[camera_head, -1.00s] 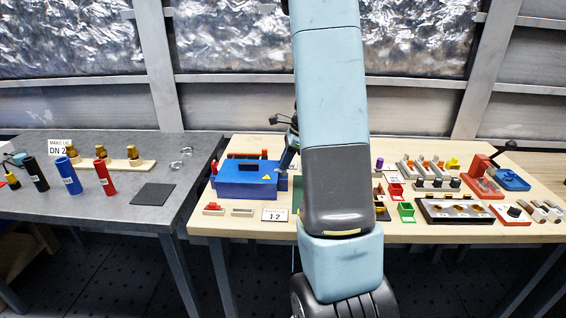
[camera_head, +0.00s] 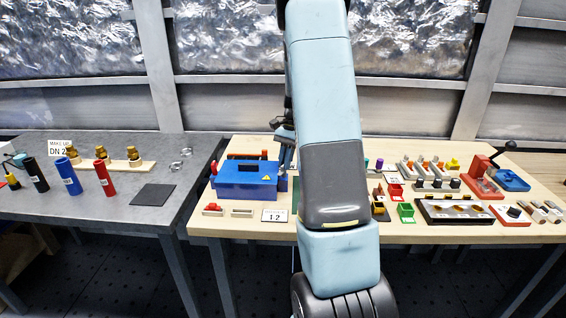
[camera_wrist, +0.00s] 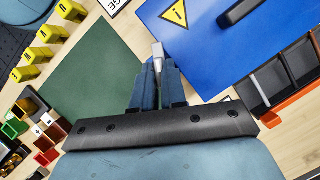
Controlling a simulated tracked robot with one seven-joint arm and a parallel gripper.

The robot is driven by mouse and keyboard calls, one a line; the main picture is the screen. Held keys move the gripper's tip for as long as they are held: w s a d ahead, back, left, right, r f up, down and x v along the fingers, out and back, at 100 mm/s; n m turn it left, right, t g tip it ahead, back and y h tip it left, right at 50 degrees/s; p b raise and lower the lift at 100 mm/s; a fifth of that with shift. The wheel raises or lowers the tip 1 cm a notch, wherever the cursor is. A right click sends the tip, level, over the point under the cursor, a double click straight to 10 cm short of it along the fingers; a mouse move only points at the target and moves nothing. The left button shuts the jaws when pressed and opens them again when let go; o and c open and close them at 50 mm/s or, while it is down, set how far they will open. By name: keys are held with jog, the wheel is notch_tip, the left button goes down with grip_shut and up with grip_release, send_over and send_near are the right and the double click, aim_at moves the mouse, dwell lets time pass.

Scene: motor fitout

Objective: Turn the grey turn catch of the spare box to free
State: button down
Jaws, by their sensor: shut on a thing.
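The blue spare box (camera_head: 240,190) with a yellow warning triangle stands on the wooden bench. It also fills the upper right of the wrist view (camera_wrist: 215,62). The grey turn catch (camera_wrist: 158,52) shows as a small grey tip at the box's near side edge in the wrist view. My gripper (camera_wrist: 158,72) is shut on the catch, its blue fingers covering most of it. In the head view my gripper (camera_head: 284,160) is at the right side of the box, partly hidden by my arm. How far the catch is turned is not clear.
A green mat (camera_wrist: 95,75) lies beside the box. Dark trays with orange edges (camera_wrist: 300,60) are at the box's other side. A grey table (camera_head: 100,200) stands at the left.

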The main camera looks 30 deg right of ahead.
jog(key=n, duration=0.2)
jog(key=n+g+h, duration=0.1)
jog(key=n, duration=0.2)
jog(key=shift+w+a+n+g, duration=0.15)
jog(key=shift+w+n+g, duration=0.15)
jog(key=shift+n, duration=0.1)
jog(key=shift+h, duration=0.3)
jog(key=c, duration=1.2)
grip_release()
jog(key=shift+s, duration=0.1)
jog(key=shift+r, duration=0.1)
jog(key=v, duration=1.3)
jog(key=shift+w+r, duration=0.15)
jog(key=shift+w, duration=0.1)
